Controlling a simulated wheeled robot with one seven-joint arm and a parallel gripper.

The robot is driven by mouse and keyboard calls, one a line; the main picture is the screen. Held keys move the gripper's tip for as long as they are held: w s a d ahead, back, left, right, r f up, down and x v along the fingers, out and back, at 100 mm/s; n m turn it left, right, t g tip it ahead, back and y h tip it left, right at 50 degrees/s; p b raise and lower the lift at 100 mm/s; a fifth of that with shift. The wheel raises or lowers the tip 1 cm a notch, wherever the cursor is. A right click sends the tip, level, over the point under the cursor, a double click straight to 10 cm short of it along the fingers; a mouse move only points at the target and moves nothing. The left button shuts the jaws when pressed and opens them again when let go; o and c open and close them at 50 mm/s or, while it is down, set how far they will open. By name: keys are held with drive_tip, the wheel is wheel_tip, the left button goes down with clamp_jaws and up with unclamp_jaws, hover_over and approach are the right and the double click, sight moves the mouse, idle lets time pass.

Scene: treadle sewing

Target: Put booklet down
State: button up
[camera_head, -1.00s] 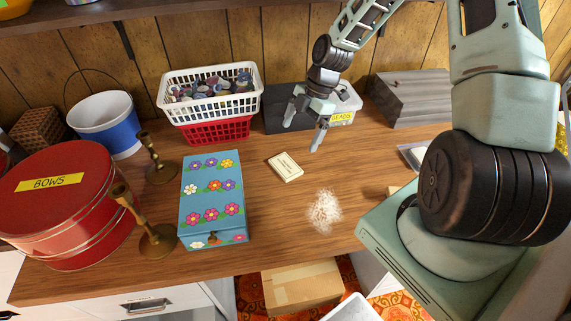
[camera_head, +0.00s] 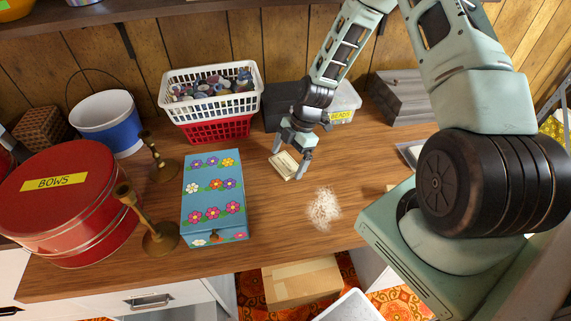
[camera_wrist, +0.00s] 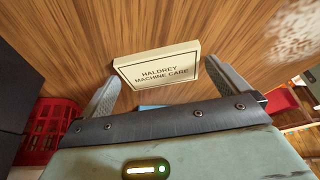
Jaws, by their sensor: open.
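The booklet (camera_head: 284,165) is a small cream rectangle lying flat on the wooden table. In the wrist view, the booklet (camera_wrist: 158,66) shows the words "HALDREY MACHINE CARE". My gripper (camera_head: 288,164) is open, with its fingers reaching down on either side of the booklet in the head view. In the wrist view my gripper (camera_wrist: 160,90) has one finger to the left of the booklet and one close to its right edge. I cannot tell whether either finger touches it.
A blue flowered box (camera_head: 213,198) stands to the left, beside brass candlesticks (camera_head: 158,238) and a red BOWS tin (camera_head: 68,205). Basket (camera_head: 210,105) and BEADS container (camera_head: 345,102) stand behind.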

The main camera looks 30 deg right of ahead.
drive_tip(key=c, duration=0.9)
drive_tip(key=shift+r, duration=0.1)
